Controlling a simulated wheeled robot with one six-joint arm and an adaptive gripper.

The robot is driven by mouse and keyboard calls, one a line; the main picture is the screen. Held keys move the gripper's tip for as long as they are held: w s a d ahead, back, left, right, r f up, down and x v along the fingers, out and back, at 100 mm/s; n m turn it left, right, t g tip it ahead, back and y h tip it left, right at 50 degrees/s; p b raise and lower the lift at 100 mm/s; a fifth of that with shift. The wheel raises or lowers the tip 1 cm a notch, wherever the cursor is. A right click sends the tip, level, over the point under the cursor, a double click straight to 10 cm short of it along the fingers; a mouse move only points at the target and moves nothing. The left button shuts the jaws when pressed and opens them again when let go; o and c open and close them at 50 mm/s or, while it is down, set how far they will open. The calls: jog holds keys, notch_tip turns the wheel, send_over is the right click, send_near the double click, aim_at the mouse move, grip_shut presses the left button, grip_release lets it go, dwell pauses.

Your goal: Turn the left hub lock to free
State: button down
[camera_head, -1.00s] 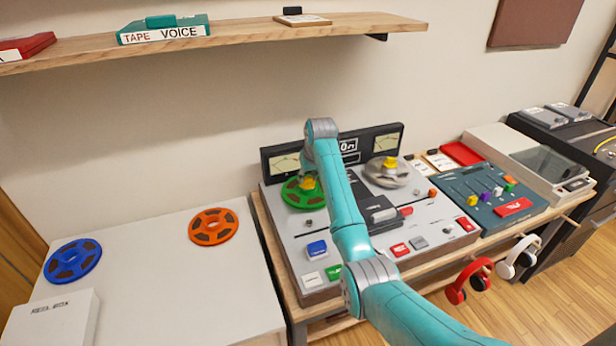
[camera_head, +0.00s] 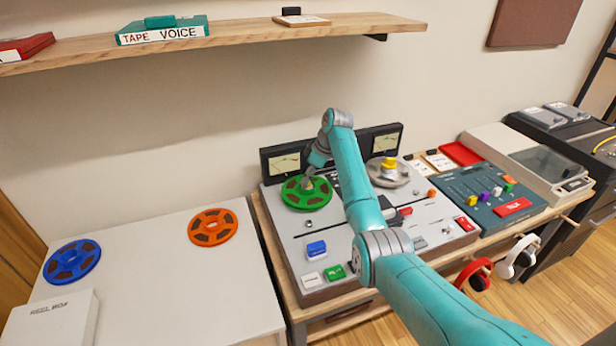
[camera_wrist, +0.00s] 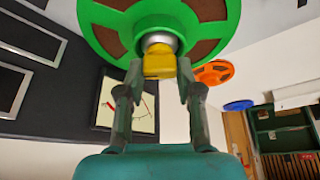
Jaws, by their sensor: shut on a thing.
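The green reel (camera_head: 302,198) sits on the left hub of the tape deck (camera_head: 345,235). The left hub lock (camera_wrist: 159,61) is a yellow knob at the reel's centre, on a silvery hub, in the wrist view. My gripper (camera_wrist: 161,74) has one finger on each side of this knob and is shut on it. In the head view my gripper (camera_head: 309,178) is at the green reel's centre and hides the left lock. The right hub lock (camera_head: 389,163), also yellow, sits on a grey reel (camera_head: 387,177).
The meter panel (camera_head: 283,163) stands close behind the reels. A wooden shelf (camera_head: 240,35) runs above. An orange reel (camera_head: 212,227) and a blue reel (camera_head: 72,261) lie on the white table (camera_head: 180,285) at left. A mixer (camera_head: 470,197) stands right of the deck.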

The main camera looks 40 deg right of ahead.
jog(key=n+g+y, duration=0.1)
jog(key=n, duration=0.3)
jog(key=shift+w+d, duration=0.1)
jog(key=shift+n+g, duration=0.7)
jog(key=shift+n, duration=0.9)
jog(key=c, duration=0.8)
grip_release()
jog(key=shift+o, duration=0.2)
jog(key=v, duration=1.2)
jog(key=shift+d, duration=0.25)
jog(key=shift+w+f, duration=0.1)
jog(key=shift+f, duration=0.05)
